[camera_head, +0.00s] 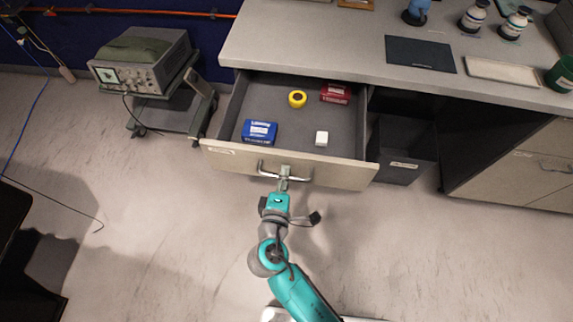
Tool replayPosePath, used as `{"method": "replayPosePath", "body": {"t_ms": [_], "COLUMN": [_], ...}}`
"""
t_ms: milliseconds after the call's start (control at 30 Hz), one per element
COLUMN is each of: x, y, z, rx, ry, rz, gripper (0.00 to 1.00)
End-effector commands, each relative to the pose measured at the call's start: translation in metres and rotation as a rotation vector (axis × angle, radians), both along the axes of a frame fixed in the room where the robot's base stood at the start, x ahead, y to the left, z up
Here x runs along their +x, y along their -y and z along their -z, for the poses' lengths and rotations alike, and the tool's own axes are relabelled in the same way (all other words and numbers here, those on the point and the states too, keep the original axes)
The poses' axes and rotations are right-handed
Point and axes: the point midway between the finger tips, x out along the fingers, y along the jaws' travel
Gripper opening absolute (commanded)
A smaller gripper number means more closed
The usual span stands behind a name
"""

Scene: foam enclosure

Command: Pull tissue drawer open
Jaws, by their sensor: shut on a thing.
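The drawer (218,154) is pulled well out from under the grey counter, and its inside shows from above. Its beige front bears a metal bar handle (300,178) and a small label at the left. My gripper (284,178) is shut on the handle near its middle, with my teal arm reaching up from the bottom of the picture. In the drawer lie a blue box (259,131), a yellow roll (297,98), a red box (335,93) and a small white block (321,138). The fingertips are small and partly hidden against the handle.
The counter (300,45) holds a dark mat (419,53), a pale tray (502,72) and several bottles. A dark bin (405,145) stands right of the drawer. A cart with an instrument (145,62) stands at the left. The floor before the drawer is mostly clear.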

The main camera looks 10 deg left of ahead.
Motion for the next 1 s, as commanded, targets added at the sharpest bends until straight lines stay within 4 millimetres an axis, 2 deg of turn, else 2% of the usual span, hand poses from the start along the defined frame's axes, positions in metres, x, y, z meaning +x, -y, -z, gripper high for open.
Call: {"method": "replayPosePath", "body": {"t_ms": [233,633,667,700,767,1000], "x": [-0.0116,-0.0128,-0.0128,-0.0128,-0.0128,-0.0127], "y": [-0.0004,-0.0004,-0.0004,-0.0004,-0.0004,-0.0005], "z": [0.0008,0.0009,0.0008,0.0008,0.0007,0.0002], "rx": [0.0,0.0,0.0,0.0,0.0,0.0], "ry": [-0.001,-0.001,-0.001,-0.001,-0.001,0.0], "rz": [0.0,0.0,0.0,0.0,0.0,0.0], "gripper": [0.0,0.0,0.16,0.26,0.37,0.37]}}
